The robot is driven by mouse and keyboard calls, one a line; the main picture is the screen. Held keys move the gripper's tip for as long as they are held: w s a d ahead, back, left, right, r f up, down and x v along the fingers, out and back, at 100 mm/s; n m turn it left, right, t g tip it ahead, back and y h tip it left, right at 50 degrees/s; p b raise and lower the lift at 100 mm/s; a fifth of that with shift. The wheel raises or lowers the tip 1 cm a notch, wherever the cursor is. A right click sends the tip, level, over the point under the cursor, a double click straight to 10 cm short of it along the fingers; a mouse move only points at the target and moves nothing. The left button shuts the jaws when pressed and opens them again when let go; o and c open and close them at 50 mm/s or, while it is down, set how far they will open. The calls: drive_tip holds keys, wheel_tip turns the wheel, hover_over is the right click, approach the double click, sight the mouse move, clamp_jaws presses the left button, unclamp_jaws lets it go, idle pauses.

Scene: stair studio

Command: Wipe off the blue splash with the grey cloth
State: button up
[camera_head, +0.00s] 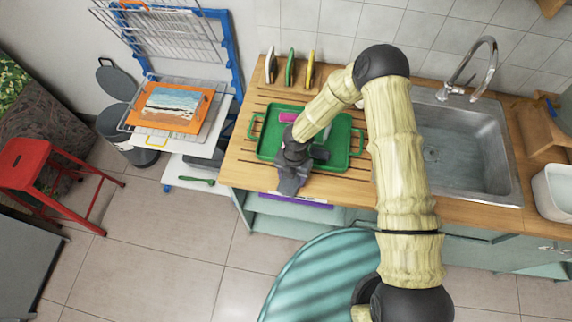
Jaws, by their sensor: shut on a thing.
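My gripper (297,158) is over the left front part of the green tray (346,121) on the wooden counter. It is shut on the grey cloth (291,183), which hangs below it across the tray's front edge toward the counter's front. I cannot make out the blue splash; the gripper, cloth and arm hide part of the tray and counter.
A pink item (288,117) lies in the tray. The sink (465,150) with its tap is to the right. Several upright coloured items stand along the wall behind. A drying rack with an orange-framed picture (170,106) and a red stool (30,165) are left.

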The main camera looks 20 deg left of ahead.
drive_tip(key=shift+a, duration=0.5)
drive_tip(key=shift+s+r+p, duration=0.1)
drive_tip(key=shift+r+p, duration=0.25)
drive_tip(key=shift+p, duration=0.05)
drive_tip(key=shift+r+p, duration=2.15)
drive_tip(key=shift+r, duration=1.55)
